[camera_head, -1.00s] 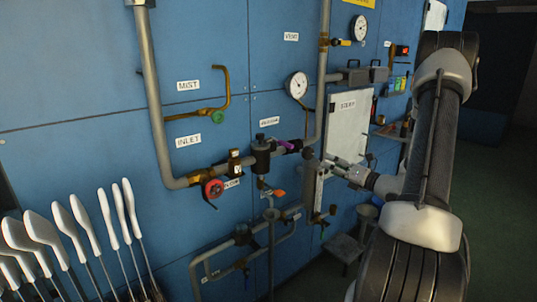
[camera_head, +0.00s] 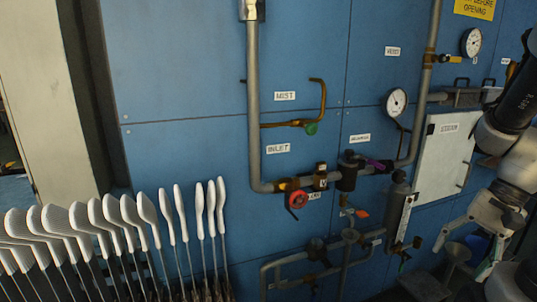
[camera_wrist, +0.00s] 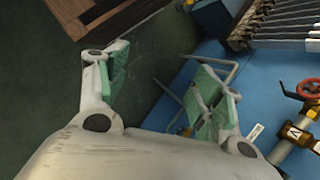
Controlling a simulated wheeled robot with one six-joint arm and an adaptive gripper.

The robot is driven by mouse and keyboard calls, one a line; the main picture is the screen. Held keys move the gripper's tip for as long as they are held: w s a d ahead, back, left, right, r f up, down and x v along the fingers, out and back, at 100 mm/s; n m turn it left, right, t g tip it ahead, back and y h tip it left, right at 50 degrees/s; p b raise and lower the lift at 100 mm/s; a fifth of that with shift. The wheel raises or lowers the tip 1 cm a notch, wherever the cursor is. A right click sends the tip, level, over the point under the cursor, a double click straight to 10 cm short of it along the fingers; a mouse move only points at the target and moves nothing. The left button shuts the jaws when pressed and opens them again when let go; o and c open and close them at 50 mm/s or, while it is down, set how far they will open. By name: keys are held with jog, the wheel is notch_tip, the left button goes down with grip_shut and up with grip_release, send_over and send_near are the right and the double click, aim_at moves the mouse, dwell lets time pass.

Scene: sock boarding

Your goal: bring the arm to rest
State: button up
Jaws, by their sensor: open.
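My gripper (camera_head: 462,250) shows at the right edge of the head view, in front of the lower right of the blue panel. Its fingers are spread and point down and to the left. In the wrist view my gripper (camera_wrist: 165,90) is open, its two fingers with green inner pads wide apart. Nothing is between the fingers. Part of my arm is cut off by the right edge of the head view.
The blue panel (camera_head: 190,85) carries pipes (camera_head: 253,100), a red-handled valve (camera_head: 297,200), gauges (camera_head: 396,101) and a white steam box (camera_head: 440,165). A row of white sock boards (camera_head: 85,220) stands at the lower left. In the wrist view, dark floor lies below the fingers.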

jog(key=a+r+n+t+h, duration=0.1)
jog(key=r+n+t+h, duration=0.1)
jog(key=r+n, duration=0.2)
jog(key=s+a+r+n+t+h, duration=0.1)
jog(key=a+r+n+t+h, duration=0.1)
jog(key=r+n, duration=0.3)
notch_tip(320, 180, up, 4)
jog(key=shift+a+f+t+h, duration=0.15)
jog(key=shift+a+t+h, duration=0.15)
jog(key=shift+t, duration=0.1)
dwell(2.3)
